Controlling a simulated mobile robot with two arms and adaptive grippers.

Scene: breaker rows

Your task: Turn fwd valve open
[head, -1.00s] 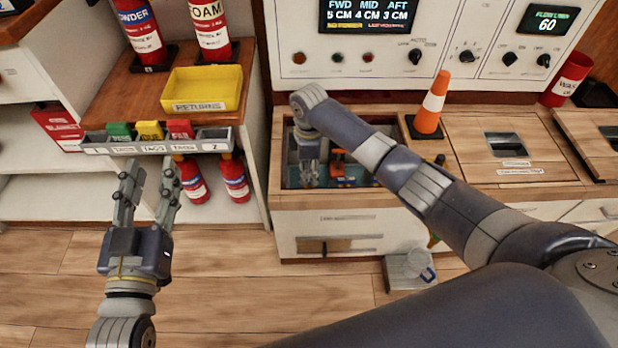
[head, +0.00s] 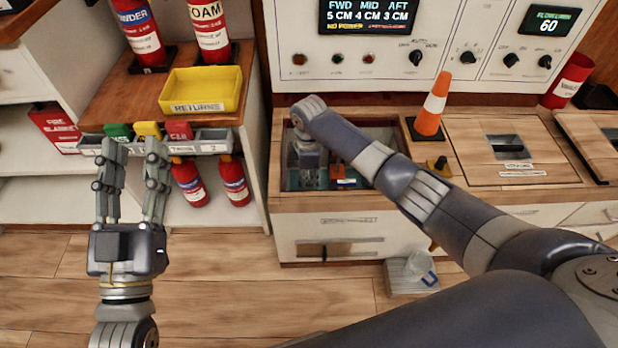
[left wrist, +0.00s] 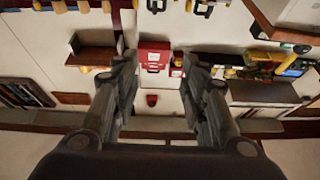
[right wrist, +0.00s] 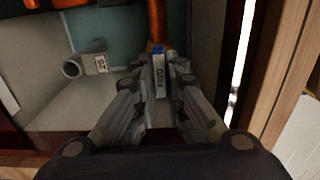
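The fwd valve handle (right wrist: 159,78) shows in the right wrist view as a narrow grey lever with a pale label and a blue end. Its label is hard to read. My right gripper (right wrist: 160,88) has its fingers close in on both sides of this lever, apparently shut on it. In the head view my right gripper (head: 309,178) is down inside the open bilge bay (head: 381,180), partly hidden by my wrist. My left gripper (head: 131,160) is open and empty in front of the tag tray; its spread fingers also show in the left wrist view (left wrist: 160,75).
An orange part (head: 338,168) stands beside my right gripper in the bay. A grey pipe stub (right wrist: 84,65) with a tag lies left of the lever. The panel display (head: 367,14) reads "NO POWER".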

